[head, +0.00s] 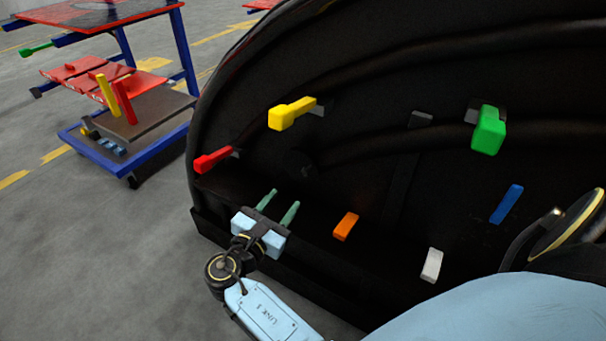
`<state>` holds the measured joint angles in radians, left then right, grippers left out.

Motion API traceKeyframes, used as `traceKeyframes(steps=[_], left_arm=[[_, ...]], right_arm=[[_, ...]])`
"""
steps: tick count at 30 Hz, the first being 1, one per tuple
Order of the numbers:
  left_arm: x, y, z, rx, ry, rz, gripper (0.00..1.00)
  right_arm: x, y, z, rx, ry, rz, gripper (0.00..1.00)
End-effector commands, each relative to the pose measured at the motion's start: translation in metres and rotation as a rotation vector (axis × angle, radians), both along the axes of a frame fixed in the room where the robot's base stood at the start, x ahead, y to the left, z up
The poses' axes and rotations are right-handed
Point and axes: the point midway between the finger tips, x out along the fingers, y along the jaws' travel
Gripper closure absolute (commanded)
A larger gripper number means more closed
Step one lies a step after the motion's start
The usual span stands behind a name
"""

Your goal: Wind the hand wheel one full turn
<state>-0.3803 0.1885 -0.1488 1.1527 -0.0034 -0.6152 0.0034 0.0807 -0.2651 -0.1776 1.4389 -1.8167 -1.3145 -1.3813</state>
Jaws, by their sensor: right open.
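I cannot make out a hand wheel in the head view. The black nosecone (365,80) fills the middle and right. Colored blocks or handles stand out from its dark inside: red (213,160), yellow (290,113), green (488,131), orange (346,226), blue (507,204) and white (432,265). My right gripper (278,206) is open and empty, its two green fingers apart and pointing toward the nosecone. In the picture it is below the yellow handle and left of the orange block. My left gripper is not in view.
A blue-framed cart (183,48) with red trays (88,78) stands at the upper left. Its lower shelf (150,112) carries upright yellow and red pieces. Grey floor (90,225) with yellow lines is clear at the left. A dark ledge (300,265) runs along the nosecone's bottom.

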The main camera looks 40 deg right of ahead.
Motion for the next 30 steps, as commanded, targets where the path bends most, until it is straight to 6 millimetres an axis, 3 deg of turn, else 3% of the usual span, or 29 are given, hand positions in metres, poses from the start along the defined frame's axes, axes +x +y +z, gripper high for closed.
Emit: traceKeyframes(steps=[9,15,28,30], left_arm=[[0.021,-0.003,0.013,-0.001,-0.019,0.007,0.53],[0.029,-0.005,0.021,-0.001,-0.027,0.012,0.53],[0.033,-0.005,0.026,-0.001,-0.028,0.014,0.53],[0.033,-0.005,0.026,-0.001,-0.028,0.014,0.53]], right_arm=[[0.031,-0.062,0.0,-0.002,-0.003,-0.001,0.59],[0.043,-0.087,0.0,-0.001,-0.003,-0.001,0.59],[0.048,-0.096,0.0,0.002,-0.002,0.0,0.59],[0.048,-0.096,0.0,0.002,-0.002,0.0,0.67]])
